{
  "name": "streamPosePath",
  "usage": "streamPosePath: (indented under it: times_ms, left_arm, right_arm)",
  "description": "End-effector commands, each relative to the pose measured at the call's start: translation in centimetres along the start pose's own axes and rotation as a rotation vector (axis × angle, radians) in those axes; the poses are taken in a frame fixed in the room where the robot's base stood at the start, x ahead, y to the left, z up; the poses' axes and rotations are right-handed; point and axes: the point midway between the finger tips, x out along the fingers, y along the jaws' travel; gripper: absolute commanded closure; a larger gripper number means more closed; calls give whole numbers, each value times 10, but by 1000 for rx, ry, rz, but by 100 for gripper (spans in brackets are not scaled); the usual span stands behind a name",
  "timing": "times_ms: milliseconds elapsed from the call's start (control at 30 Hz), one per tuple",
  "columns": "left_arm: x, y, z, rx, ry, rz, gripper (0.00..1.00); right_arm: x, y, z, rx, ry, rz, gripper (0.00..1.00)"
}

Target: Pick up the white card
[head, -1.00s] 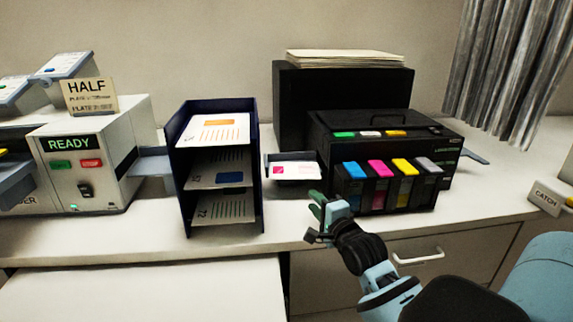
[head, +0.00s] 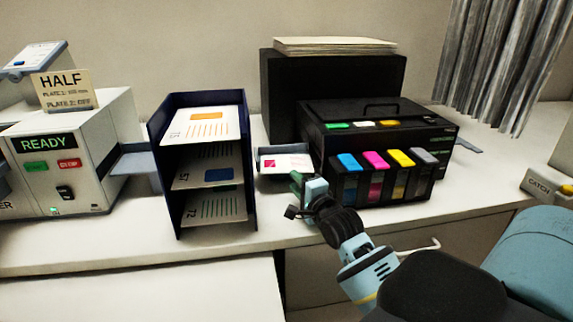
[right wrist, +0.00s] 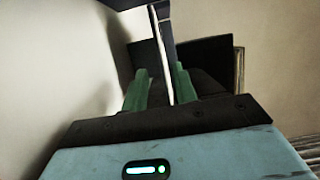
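A white card (head: 283,162) with a pink mark lies in a small dark tray (head: 262,150) that sticks out to the left of the black printer. My right gripper (head: 297,196) is at the front right edge of this tray and covers part of it. In the right wrist view, my right gripper's green fingers (right wrist: 161,88) stand apart. A thin white edge (right wrist: 160,60), seemingly the card's, runs between them with a dark edge beside it. I see a gap on the left side; contact is not clear. My left gripper is not in view.
A dark blue rack (head: 160,170) with printed sheets stands left of the tray. The black printer (head: 380,130) with coloured cartridges is close on the right. A READY machine (head: 75,150) stands at far left. The counter front (head: 270,238) is clear.

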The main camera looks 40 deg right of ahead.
Motion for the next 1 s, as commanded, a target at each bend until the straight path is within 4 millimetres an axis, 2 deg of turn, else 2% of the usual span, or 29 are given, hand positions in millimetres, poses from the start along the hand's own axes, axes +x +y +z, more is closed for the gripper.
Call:
streamPosePath:
  times_ms: [267, 433, 800, 1000]
  left_arm:
    - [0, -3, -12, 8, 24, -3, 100]
    - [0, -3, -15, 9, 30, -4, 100]
    - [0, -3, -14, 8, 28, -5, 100]
    - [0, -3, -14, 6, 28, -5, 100]
  right_arm:
    - [29, -8, -1, -1, 1, -5, 72]
    - [46, -6, -1, 0, 1, -2, 72]
    - [51, -4, -1, -1, 0, 0, 72]
    - [51, -4, -1, -1, 0, 0, 98]
